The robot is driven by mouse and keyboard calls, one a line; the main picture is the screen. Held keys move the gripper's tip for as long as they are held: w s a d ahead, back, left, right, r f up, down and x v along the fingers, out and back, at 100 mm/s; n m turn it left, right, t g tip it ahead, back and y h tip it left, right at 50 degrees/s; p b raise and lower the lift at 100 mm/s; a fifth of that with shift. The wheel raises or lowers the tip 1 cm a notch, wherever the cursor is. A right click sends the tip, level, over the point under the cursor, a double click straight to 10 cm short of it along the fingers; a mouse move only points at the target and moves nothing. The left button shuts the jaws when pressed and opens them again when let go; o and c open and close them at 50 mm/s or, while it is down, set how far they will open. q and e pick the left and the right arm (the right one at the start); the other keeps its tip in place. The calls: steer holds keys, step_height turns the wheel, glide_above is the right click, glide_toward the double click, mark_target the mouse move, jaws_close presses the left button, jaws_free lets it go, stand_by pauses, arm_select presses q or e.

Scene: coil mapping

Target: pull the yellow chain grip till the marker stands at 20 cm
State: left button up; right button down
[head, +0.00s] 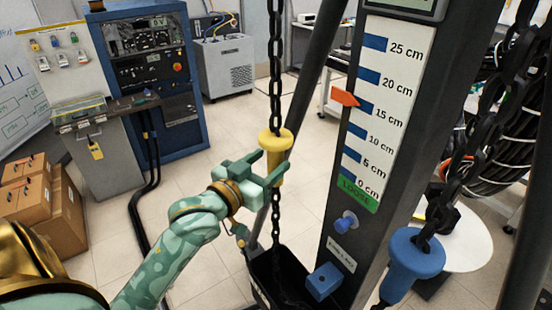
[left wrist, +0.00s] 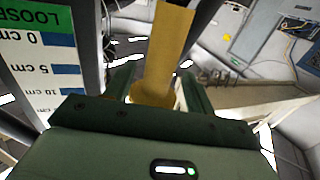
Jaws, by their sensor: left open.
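The yellow chain grip (head: 276,143) hangs on a dark chain left of the grey post. My left gripper (head: 275,166) is at the grip's lower part, its fingers open on either side of it. The left wrist view shows the yellow grip (left wrist: 168,45) between the two spread fingers (left wrist: 158,88); I cannot tell whether either finger touches it. The orange marker (head: 344,97) points at the scale (head: 394,75) just about the 15 cm bar, slightly above it. A green LOOSE label (head: 357,195) is at the scale's bottom. My right gripper is not in view.
A blue grip (head: 412,257) hangs on a second chain at the right. A black bin (head: 262,287) stands below the yellow grip's chain. A blue knob (head: 346,221) and a blue block (head: 324,281) are on the post. Floor left of the chain is open.

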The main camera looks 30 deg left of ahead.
mark_target(270, 161)
arm_select(q)
steer(key=shift+w+d, duration=0.15)
steer(key=shift+w, duration=1.5)
steer(key=shift+s, duration=0.1)
jaws_close()
step_height(270, 161, down, 20)
steer(key=b, duration=0.8)
